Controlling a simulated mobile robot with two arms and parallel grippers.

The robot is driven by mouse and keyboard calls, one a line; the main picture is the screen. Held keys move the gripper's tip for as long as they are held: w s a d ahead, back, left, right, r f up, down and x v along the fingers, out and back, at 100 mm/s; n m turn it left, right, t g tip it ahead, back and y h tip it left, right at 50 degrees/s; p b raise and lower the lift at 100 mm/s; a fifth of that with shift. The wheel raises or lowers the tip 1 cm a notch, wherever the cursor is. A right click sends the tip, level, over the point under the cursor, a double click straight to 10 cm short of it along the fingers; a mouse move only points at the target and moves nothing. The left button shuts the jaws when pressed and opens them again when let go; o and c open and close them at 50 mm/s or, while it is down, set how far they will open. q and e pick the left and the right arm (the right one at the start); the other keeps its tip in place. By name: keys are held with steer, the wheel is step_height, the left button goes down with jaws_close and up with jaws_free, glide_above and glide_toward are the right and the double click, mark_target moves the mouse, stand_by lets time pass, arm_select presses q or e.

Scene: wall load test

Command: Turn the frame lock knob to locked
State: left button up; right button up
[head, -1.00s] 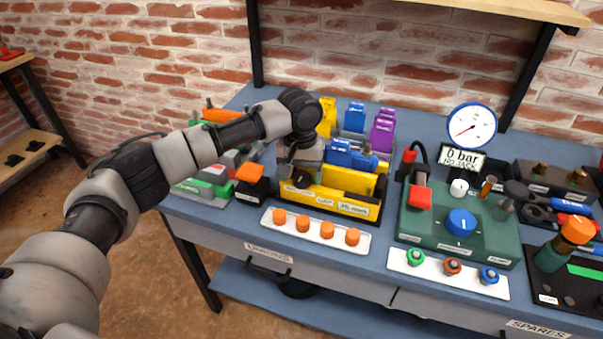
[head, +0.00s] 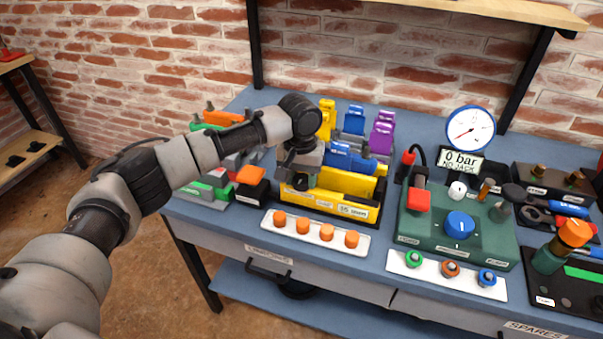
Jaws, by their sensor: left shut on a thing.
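A yellow frame (head: 345,183) in a black base stands on the blue bench, holding blue modules (head: 352,158). My left gripper (head: 300,180) reaches down over the left part of this frame and is shut. Its fingers seem to be on the frame lock knob, but the gripper hides the knob, so its setting cannot be read. My right gripper is not in view.
A white strip with several orange caps (head: 289,230) lies in front of the frame. To the right is a green panel with a blue knob (head: 460,225) and a gauge (head: 470,129). Grey-green blocks (head: 205,190) stand left. Purple and yellow pieces stand behind.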

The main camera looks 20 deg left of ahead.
mark_target(302, 177)
arm_select(q)
steer(key=m+p, duration=0.1)
steer(key=p, duration=0.1)
steer(key=m+p, duration=0.3)
steer(key=p, duration=0.1)
steer(key=shift+r+m+p, duration=0.3)
steer(key=shift+m+p, duration=0.1)
steer(key=m+p, duration=0.2)
steer(key=shift+f+m, duration=0.1)
steer(key=shift+m, duration=0.2)
steer(key=m+p, duration=0.2)
steer(key=m, duration=0.2)
steer(key=shift+f+m, duration=0.1)
steer(key=shift+m, duration=0.2)
steer(key=m+p, duration=0.1)
steer(key=m, duration=0.4)
steer(key=shift+w, duration=0.1)
steer(key=shift+m, duration=0.3)
steer(key=o, duration=0.9)
steer(key=shift+f, duration=0.1)
step_height(302, 177, up, 11)
steer(key=shift+w+f+b, duration=0.1)
steer(key=shift+w+b, duration=0.05)
steer(key=shift+b, duration=0.35)
